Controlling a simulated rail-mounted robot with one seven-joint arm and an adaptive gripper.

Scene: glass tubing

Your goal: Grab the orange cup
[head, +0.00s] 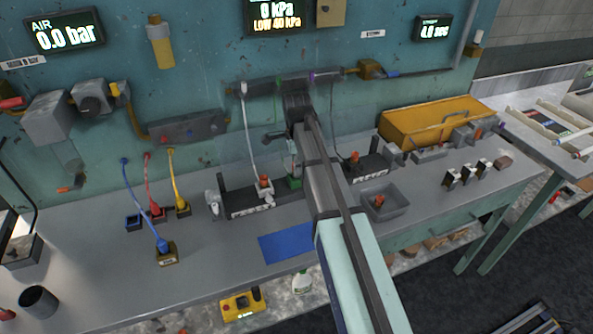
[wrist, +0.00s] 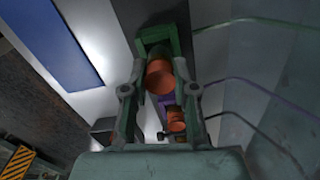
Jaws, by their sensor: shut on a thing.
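An orange cup (wrist: 160,76) with a round end sits between the two fingers of my gripper (wrist: 161,66) in the wrist view. The fingers are shut on its sides. A green bracket (wrist: 151,35) frames the cup just beyond the fingertips; I cannot tell whether the cup touches it. A second orange piece (wrist: 176,121) shows lower, by a purple bracket (wrist: 166,100). In the head view my arm hides the held cup; a green part (head: 294,183) shows at the arm's left side.
A blue sheet (head: 287,244) lies in front on the grey bench. Dark holders with orange pieces stand left (head: 265,181) and right (head: 354,158) of my arm. A grey tray (head: 398,207) and a yellow bin (head: 425,122) stand to the right. Colored cables (head: 153,186) stand at left.

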